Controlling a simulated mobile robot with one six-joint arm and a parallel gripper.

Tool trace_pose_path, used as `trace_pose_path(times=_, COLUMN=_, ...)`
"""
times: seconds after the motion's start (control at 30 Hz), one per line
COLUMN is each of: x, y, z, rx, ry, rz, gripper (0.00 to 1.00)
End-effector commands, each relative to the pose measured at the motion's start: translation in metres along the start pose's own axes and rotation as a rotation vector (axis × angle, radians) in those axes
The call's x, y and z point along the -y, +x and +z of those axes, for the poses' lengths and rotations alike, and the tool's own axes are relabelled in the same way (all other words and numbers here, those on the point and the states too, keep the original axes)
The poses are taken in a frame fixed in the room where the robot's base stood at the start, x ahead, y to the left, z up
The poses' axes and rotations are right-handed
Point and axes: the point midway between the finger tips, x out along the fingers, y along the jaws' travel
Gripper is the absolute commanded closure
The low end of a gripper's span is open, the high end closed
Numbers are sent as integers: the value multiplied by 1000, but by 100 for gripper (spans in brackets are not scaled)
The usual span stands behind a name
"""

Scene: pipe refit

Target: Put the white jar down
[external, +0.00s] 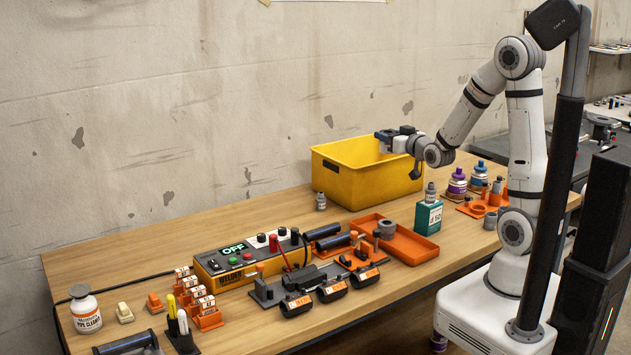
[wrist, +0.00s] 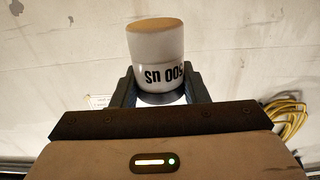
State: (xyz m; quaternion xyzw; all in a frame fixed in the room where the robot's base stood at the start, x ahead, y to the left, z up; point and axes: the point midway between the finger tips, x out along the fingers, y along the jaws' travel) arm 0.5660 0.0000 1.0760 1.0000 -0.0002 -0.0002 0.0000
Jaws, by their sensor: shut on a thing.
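My gripper (wrist: 160,92) is shut on a white jar (wrist: 155,48) with a tan end and black lettering that shows upside down. The two dark fingers press its sides in the wrist view. In the external view my gripper (external: 385,138) is at the rim of the yellow bin (external: 350,185), over its back right part. The held jar cannot be made out clearly there. Another white jar (external: 86,312), with an orange label and dark cap, stands at the table's left end.
A teal box (external: 428,217) and an orange tray (external: 415,248) stand in front of the bin. The welder box (external: 235,268), clamps and small holders crowd the middle and left. Bare wood (external: 120,265) shows at the back left. The wrist view shows a coiled yellow cable (wrist: 290,122).

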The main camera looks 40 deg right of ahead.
Motion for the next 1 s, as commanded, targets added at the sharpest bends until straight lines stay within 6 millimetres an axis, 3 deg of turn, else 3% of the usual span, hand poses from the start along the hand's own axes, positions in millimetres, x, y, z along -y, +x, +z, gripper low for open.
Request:
trace_pose_path(times=0.17, x=26, y=11, z=5, rx=-3, ry=1, rz=-23, gripper=87)
trace_pose_path(times=0.27, x=58, y=22, z=10, rx=-3, ry=2, rz=-48, gripper=87)
trace_pose_path(times=0.57, x=189, y=39, z=28, rx=-2, ry=3, rz=-129, gripper=87)
trace_pose_path(times=0.77, x=284, y=26, z=45, rx=0, ry=2, rz=-181, gripper=87)
trace_pose_path(times=1.0, x=399, y=-19, z=71, rx=0, ry=1, rz=-247, gripper=87)
